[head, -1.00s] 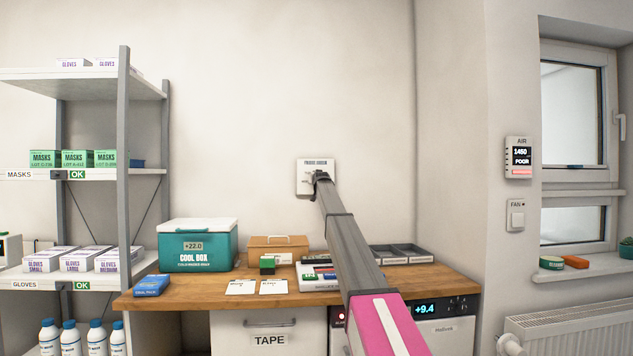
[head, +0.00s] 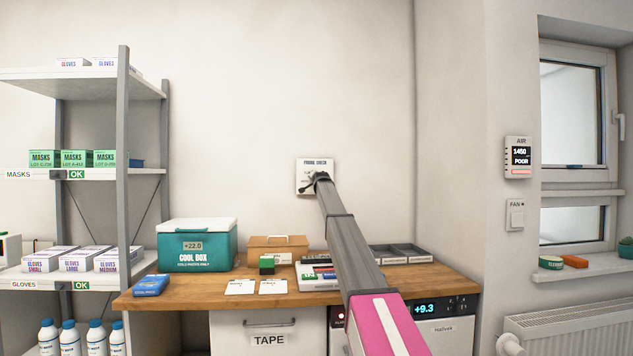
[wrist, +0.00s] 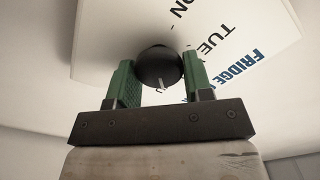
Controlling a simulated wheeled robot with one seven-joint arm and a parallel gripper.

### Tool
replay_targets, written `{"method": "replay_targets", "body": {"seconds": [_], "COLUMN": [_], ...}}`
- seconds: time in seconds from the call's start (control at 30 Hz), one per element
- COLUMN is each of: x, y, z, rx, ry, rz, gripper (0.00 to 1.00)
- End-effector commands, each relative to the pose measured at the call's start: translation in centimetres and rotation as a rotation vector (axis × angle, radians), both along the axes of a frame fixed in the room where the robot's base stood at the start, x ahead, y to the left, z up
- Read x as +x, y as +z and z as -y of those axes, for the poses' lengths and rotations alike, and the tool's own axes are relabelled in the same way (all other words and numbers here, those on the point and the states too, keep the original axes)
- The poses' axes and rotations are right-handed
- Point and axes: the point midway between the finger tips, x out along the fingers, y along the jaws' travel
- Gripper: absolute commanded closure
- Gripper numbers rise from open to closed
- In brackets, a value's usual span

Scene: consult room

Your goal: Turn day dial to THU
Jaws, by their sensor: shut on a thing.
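The day dial is a round black knob (wrist: 158,66) on a white wall plate, seen close up in the wrist view. My gripper (wrist: 160,82) is shut on the knob, with one green finger on each side of it. A small light pointer mark shows on the knob's lower edge. The plate (wrist: 105,40) appears tilted in the wrist view, with "TUE", part of "MON" and "FRIDGE" readable; THU is not visible. In the head view the plate (head: 305,170) is on the wall above the counter, and my gripper (head: 318,180) covers its lower right part.
Below is a wooden counter (head: 200,295) with a teal cool box (head: 198,247), a brown box (head: 277,246), cards and grey trays (head: 400,254). A shelf unit (head: 123,150) stands left. The wall around the plate is clear.

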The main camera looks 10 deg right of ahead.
Motion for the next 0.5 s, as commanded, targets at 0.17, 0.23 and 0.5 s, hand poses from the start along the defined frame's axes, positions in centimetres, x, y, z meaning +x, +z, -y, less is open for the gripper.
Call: {"method": "replay_targets", "body": {"seconds": [0.17, 0.23, 0.5], "x": [-0.02, -0.02, -0.02], "y": [-0.06, -0.06, -0.07], "z": [0.03, 0.03, 0.04], "rx": [0.041, 0.049, 0.053], "ry": [-0.001, -0.001, -0.001], "rz": [-0.001, -0.001, -0.001], "gripper": [0.77, 0.77, 0.77]}}
